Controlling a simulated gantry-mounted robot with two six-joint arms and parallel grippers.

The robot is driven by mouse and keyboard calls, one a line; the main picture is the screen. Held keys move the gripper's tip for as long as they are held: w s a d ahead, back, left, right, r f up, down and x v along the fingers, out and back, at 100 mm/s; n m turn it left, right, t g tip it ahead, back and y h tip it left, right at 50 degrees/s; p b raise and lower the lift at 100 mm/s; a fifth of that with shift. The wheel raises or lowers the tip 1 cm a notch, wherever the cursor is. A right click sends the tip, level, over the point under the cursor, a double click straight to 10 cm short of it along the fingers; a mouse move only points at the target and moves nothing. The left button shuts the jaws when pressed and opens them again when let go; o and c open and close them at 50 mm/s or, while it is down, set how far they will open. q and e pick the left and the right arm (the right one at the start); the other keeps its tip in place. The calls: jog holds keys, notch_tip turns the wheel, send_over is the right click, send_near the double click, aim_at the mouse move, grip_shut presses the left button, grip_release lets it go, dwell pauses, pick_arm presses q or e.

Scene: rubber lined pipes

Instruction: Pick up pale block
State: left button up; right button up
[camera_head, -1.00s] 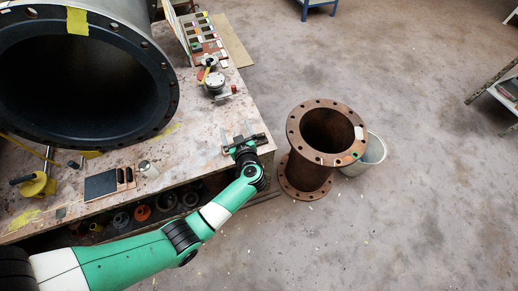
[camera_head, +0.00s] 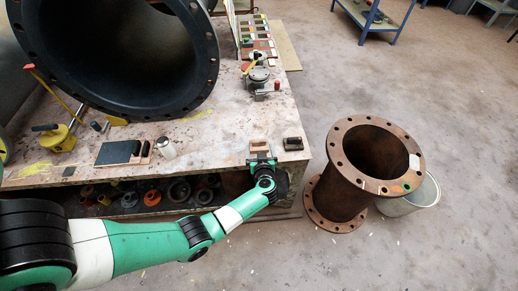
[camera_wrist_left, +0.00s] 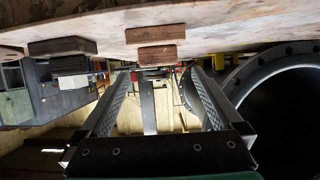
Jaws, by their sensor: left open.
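A small block (camera_head: 261,147), pale tan on top, lies near the front right corner of the worktable. My left gripper (camera_head: 262,153) is open at this block, its fingers pointing toward the back of the table. In the left wrist view the open fingers (camera_wrist_left: 157,85) show with empty space between them, and the block (camera_wrist_left: 156,54), reddish brown here, appears beyond their tips. Its exact gap to the fingers is hard to judge. My right gripper is not in view.
A dark-topped block (camera_head: 293,144) sits just right of the gripper; it also shows in the wrist view (camera_wrist_left: 62,46). A rusty flanged pipe (camera_head: 345,195) stands right of the worktable (camera_head: 215,130). A large black pipe (camera_head: 125,50) lies behind, left.

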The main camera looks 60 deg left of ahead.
aim_at(259, 142)
pick_arm(q)
jog(key=b+x, duration=0.5)
jog(key=shift+w+d+f, duration=0.1)
jog(key=shift+d+f, duration=0.05)
jog(key=shift+w, duration=0.1)
jog(key=shift+r, duration=0.2)
grip_shut()
